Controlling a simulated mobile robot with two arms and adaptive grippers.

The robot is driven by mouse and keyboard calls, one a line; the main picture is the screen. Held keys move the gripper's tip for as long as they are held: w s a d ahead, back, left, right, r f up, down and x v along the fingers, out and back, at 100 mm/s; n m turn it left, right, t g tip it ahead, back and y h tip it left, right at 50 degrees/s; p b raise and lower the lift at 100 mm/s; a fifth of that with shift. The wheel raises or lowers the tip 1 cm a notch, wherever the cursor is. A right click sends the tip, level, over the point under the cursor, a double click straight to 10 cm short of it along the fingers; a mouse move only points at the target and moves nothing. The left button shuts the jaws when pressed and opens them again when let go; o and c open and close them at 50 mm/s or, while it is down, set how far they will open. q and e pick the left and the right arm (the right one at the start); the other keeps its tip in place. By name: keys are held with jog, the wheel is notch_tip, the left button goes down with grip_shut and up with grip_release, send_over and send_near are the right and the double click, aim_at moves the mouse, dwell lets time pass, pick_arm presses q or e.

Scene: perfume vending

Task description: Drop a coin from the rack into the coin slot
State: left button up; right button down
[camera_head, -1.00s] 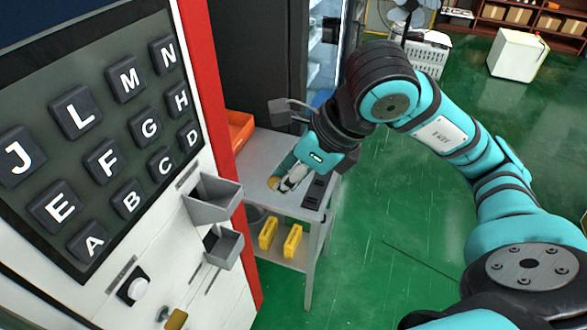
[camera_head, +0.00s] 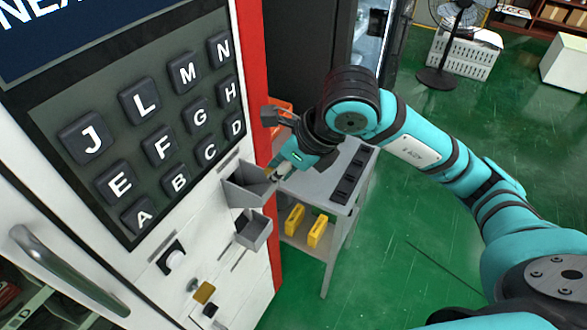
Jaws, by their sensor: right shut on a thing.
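My right gripper (camera_head: 276,174) comes in from the right. It is shut on a small tan-gold coin (camera_head: 269,175), only partly visible between the fingertips. The gripper is at the right edge of the upper grey tray (camera_head: 246,190) on the front of the vending machine. A dark slotted rack (camera_head: 350,175) lies on the grey table to the right of the gripper. A small gold-coloured fitting (camera_head: 204,292) is low on the machine front; I cannot tell whether it is the coin slot. My left gripper is not in view.
The machine carries black lettered buttons (camera_head: 140,100), a lower grey tray (camera_head: 255,232), a white round knob (camera_head: 174,260) and a metal handle (camera_head: 65,270). The grey table (camera_head: 312,187) has yellow items (camera_head: 316,231) on its lower shelf. Green floor (camera_head: 400,280) is open at right.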

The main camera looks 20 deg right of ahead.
aim_at(265, 172)
jog(key=shift+w+a+f+b, duration=0.75)
jog(key=shift+w+f+b, duration=0.05)
jog(key=shift+w+f, duration=0.15)
jog(key=shift+w+a+f+b, duration=0.5)
jog(key=shift+w+f+b, duration=0.15)
jog(key=shift+b, duration=0.2)
jog(key=c, duration=1.4)
grip_release()
jog(key=shift+s+d+r, duration=0.1)
jog(key=shift+r, duration=0.1)
jog(key=v, duration=1.1)
jog(key=shift+s+r, duration=0.2)
jog(key=shift+r, duration=0.1)
